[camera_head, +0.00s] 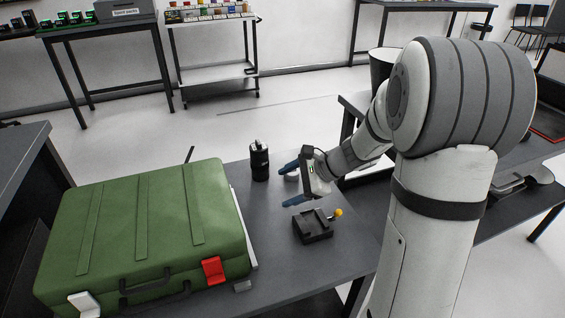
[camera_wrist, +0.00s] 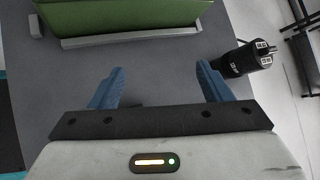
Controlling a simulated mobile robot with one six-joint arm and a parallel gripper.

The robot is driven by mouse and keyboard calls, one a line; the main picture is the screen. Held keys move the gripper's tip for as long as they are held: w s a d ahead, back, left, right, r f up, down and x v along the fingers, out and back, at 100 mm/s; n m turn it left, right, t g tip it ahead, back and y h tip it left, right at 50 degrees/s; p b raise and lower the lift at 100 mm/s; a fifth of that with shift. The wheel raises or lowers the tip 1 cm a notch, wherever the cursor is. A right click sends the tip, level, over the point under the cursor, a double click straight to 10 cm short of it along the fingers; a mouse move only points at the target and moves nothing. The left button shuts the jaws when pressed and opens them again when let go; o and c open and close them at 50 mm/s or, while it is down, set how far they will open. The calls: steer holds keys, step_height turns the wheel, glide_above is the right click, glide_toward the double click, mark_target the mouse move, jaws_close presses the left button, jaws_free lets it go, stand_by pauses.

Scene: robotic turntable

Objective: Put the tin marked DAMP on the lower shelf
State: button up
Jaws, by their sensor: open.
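No tin with a readable DAMP label shows in either view. A black cylinder with a pale top (camera_head: 259,162) stands upright on the dark table, beyond my gripper. It also shows in the wrist view (camera_wrist: 240,62), with white marking too small to read, right of the fingers and apart from them. My gripper (camera_head: 290,184) is open, its blue fingers above the table and pointing toward the green case. In the wrist view the gap between the fingertips (camera_wrist: 160,70) is empty. A white cart (camera_head: 214,85) with a lower shelf stands at the back; small containers sit on its top.
A large green case (camera_head: 140,235) fills the table's left side. A black block with a yellow knob (camera_head: 313,226) sits on the near side of my gripper. A grey bin (camera_head: 125,10) stands on the back-left table. Open floor lies between the tables and the cart.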

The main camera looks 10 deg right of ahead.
steer(key=w+d+f+m+t+b, duration=0.2)
steer(key=w+d+f+m+t, duration=0.15)
steer(key=w+f+m, duration=0.35)
steer(key=m+t, duration=0.3)
steer(key=m, duration=0.2)
glide_toward(296, 173)
steer(key=x, duration=0.3)
steer(key=shift+s+a+f+b, duration=0.1)
steer(key=shift+s+a+b, duration=0.05)
steer(key=shift+b, duration=0.25)
steer(key=x, duration=0.2)
steer(key=shift+w+a+f, duration=0.1)
steer(key=shift+w, duration=0.15)
steer(key=shift+h, duration=0.3)
steer(key=b+x, duration=0.1)
steer(key=x, duration=0.4)
steer(key=shift+a+b, duration=0.1)
steer(key=shift+b, duration=0.3)
steer(key=shift+c, duration=0.3)
steer(key=c, duration=1.1)
